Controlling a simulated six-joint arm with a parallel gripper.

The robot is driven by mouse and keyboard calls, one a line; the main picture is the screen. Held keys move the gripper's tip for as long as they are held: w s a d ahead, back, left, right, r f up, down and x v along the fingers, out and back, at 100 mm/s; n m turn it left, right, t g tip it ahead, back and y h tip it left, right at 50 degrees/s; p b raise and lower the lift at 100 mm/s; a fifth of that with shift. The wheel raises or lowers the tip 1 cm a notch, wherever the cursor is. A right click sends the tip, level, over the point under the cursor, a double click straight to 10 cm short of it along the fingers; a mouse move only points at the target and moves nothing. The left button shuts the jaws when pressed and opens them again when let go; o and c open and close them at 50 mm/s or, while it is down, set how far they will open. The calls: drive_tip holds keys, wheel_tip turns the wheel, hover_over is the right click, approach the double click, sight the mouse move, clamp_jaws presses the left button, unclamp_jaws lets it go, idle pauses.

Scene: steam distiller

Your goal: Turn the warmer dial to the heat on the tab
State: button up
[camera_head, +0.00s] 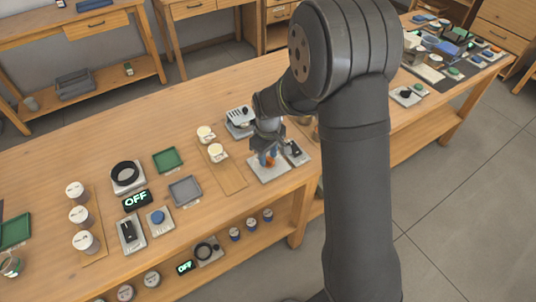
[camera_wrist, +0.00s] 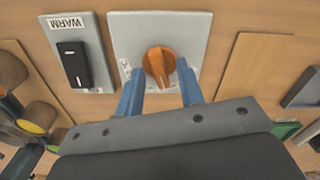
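The orange warmer dial (camera_wrist: 159,66) sits on a pale grey plate (camera_wrist: 190,25) in the wrist view. Its ridge runs nearly up and down in the picture, tilted slightly. Small dark marks stand on the plate left of the dial, too small to read. My gripper (camera_wrist: 157,75) is open, with one blue finger on each side of the dial and gaps showing between. In the head view my gripper (camera_head: 266,152) is over the same plate (camera_head: 272,173), with the orange dial (camera_head: 269,162) partly hidden. I cannot make out a tab with a heat setting.
A plate labelled WARM with a black rocker switch (camera_wrist: 74,64) lies left of the dial in the wrist view. A wooden board (camera_wrist: 255,75) lies to the right.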

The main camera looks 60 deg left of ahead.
sight(268, 157)
drive_tip(key=shift+r, duration=0.1)
wheel_tip(268, 157, up, 17)
drive_tip(key=shift+r, duration=0.15)
idle(0.4)
idle(0.5)
wheel_tip(268, 157, down, 18)
drive_tip(key=shift+r, duration=0.25)
idle(0.5)
